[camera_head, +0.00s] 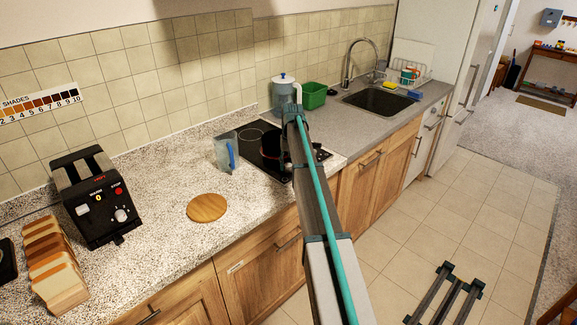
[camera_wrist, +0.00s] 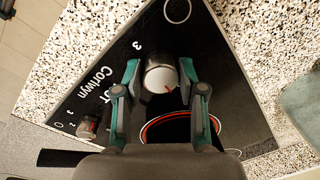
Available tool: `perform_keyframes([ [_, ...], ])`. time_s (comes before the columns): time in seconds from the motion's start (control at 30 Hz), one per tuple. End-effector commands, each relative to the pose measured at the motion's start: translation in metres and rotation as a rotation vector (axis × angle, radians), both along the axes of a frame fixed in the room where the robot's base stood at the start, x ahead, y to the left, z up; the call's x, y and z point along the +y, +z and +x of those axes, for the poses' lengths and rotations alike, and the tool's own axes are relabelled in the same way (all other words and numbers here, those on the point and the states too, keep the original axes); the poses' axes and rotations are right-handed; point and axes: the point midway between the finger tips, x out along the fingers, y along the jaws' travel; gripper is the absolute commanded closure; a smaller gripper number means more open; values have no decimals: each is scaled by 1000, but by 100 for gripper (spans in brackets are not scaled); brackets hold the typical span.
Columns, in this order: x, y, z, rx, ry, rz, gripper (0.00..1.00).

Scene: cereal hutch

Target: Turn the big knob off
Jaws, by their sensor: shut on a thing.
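The big knob (camera_wrist: 159,77) is a round, pale knob with a red mark near its lower right edge in the wrist view. It sits on the black cooktop (camera_wrist: 115,66), beside a printed "3". My gripper (camera_wrist: 160,72) has one finger on each side of the knob and is shut on it. A smaller knob (camera_wrist: 87,126) is at the lower left, clear of the fingers. A burner ring (camera_wrist: 152,128) glows red just below the big knob. In the head view my arm hides the gripper and the big knob.
A dark pot (camera_head: 270,160) stands on the cooktop in the head view, close to my arm. A clear pitcher (camera_head: 222,155) with a blue handle and a round wooden board (camera_head: 207,208) are to the left. A black toaster (camera_head: 95,198) is farther left.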

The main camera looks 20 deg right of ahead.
Motion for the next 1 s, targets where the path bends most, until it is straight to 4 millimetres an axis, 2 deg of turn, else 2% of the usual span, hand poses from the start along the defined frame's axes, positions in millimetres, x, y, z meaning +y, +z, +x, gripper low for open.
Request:
perform_keyframes([
  [0.3, -1, 0, 0, 0, 98, -1, 95],
  [0.77, -1, 0, 0, 0, 111, -1, 95],
  [0.8, -1, 0, 0, -1, 111, -1, 54],
  [0.9, -1, 0, 0, -1, 111, -1, 37],
  [1.0, 0, 0, 0, -1, 110, 0, 35],
])
